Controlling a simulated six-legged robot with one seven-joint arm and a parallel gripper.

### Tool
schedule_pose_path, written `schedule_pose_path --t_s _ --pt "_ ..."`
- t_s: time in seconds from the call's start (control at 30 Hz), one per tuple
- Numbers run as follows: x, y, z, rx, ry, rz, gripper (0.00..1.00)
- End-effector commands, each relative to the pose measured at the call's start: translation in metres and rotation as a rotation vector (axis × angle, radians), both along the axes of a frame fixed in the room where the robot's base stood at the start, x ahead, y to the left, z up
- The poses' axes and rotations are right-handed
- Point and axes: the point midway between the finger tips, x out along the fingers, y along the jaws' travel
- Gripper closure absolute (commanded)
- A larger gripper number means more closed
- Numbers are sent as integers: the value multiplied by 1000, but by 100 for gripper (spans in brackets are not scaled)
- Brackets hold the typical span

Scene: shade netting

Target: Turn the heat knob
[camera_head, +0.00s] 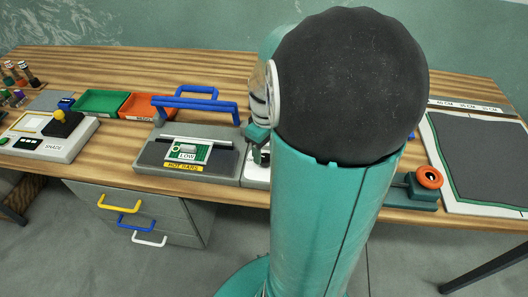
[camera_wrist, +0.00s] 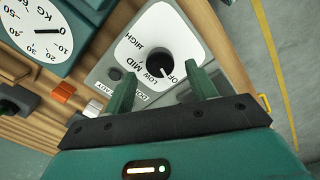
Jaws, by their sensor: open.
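The plate sits on a grey control box (camera_wrist: 103,76). My gripper (camera_wrist: 163,78) is open, with its two teal fingers spread at the lower side of the knob. The fingertips seem just short of the knob; I cannot tell whether they touch it. The pointer's exact setting is unclear. In the head view my arm hides the knob and most of the control box.
A teal box with a white numbered dial (camera_wrist: 38,28) stands beside the control box. In the head view, a grey press with a blue handle (camera_head: 195,105) and HOT BARS label is left of my arm. Green (camera_head: 100,103) and orange (camera_head: 150,106) trays stand farther left.

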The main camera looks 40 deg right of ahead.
Motion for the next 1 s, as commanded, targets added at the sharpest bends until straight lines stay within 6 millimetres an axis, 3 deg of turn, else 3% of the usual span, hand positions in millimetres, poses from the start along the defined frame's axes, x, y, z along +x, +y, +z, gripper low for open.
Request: schedule_pose_path --t_s 0.2,0.5,0.73,1.0 --pt "2 0 -24 0 1 1 43" --pt "4 0 -26 -2 -1 1 43" --pt "4 0 -26 -2 -1 1 86" --pt "4 0 -26 -2 -1 -15 88"
